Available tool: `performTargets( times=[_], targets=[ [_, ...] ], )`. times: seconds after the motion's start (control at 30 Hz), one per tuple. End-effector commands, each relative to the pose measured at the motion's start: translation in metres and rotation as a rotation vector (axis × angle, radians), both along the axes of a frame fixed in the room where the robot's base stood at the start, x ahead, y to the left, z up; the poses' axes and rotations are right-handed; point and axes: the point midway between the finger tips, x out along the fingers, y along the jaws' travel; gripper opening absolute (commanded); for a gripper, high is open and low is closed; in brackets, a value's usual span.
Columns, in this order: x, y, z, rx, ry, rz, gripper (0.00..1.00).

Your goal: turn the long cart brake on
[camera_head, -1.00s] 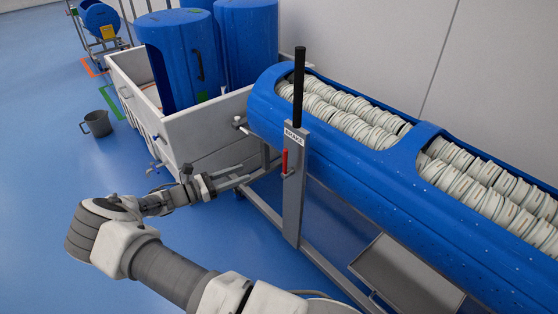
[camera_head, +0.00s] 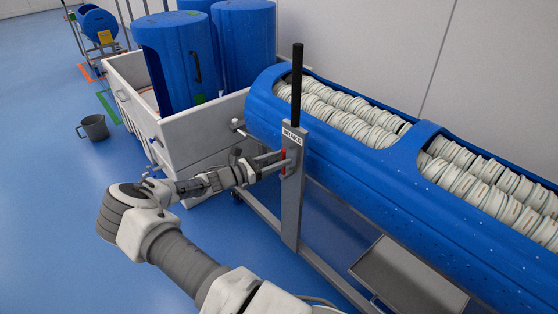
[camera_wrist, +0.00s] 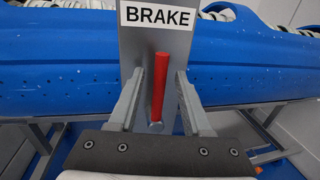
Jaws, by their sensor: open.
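The long cart (camera_head: 330,150) carries a blue tub with openings full of pale discs. A grey post (camera_head: 291,205) with a black upright handle (camera_head: 297,85) stands at its near end. The post bears a BRAKE label (camera_wrist: 158,16) and a red lever (camera_wrist: 159,88), upright with a slight tilt, its lower end at a small metal pivot. In the head view the red lever (camera_head: 283,160) is partly hidden by my fingers. My gripper (camera_wrist: 160,90) is open, with one finger on each side of the lever. A gap shows on both sides; contact is not seen.
A white bin (camera_head: 200,130) with blue tubs stands behind, left of the post. A grey tray (camera_head: 405,275) hangs low on the cart's near side. A grey bucket (camera_head: 94,127) stands on the floor, which is mostly clear at left.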

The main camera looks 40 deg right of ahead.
Motion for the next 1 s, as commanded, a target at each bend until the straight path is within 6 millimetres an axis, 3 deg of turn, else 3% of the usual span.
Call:
performTargets(
  times=[0.13, 0.4, 1.0],
  targets=[
    [-0.0001, 0.0001, 0.0001, 0.0, 0.0, 0.0, 0.49],
    [-0.0001, 0.0003, 0.0, 0.0, 0.0, 0.0, 0.0],
    [0.0001, 0.0006, -0.0001, 0.001, 0.0, 0.0, 0.0]
  ],
)
